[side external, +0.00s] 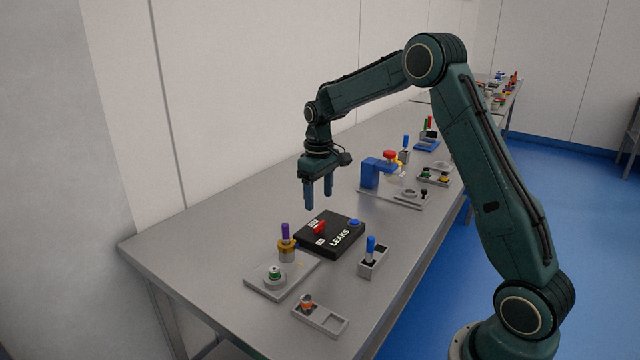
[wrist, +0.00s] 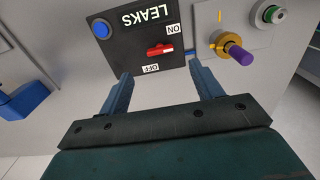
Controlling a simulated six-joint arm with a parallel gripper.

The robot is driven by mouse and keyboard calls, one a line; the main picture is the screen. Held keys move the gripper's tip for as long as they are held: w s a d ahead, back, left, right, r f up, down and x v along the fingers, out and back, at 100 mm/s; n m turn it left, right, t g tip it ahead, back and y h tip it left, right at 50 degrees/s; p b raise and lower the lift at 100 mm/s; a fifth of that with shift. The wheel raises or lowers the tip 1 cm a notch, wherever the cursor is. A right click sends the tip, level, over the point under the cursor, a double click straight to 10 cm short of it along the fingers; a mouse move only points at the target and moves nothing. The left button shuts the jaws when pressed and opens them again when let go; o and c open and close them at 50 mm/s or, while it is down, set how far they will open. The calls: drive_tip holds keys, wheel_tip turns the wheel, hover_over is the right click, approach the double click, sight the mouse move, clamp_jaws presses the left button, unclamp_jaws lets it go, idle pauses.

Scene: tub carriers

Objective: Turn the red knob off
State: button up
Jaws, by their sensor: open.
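The red knob (side external: 320,228) is a bar-shaped handle on top of a black box (side external: 343,246) lettered LEAKS. In the wrist view the knob (wrist: 160,50) lies between a white ON label (wrist: 173,29) and a white OFF label (wrist: 150,68). Its bar runs roughly across that picture; I cannot tell which label it is set to. My gripper (side external: 318,202) is open and empty, fingers pointing down, above the box and apart from the knob. In the wrist view the fingertips (wrist: 160,74) are spread wide on either side below the knob.
A blue button (side external: 354,223) is on the same box. A plate with a purple-topped brass valve (side external: 286,240) and a green-topped fitting (side external: 275,274) stands beside it. A blue-handled switch (side external: 370,250) is in front. A blue clamp-like fixture (side external: 375,172) stands farther back.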

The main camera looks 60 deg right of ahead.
sight(319, 224)
wheel_tip(319, 224, down, 8)
drive_tip(key=shift+f, duration=0.25)
idle(0.4)
drive_tip(key=c, duration=1)
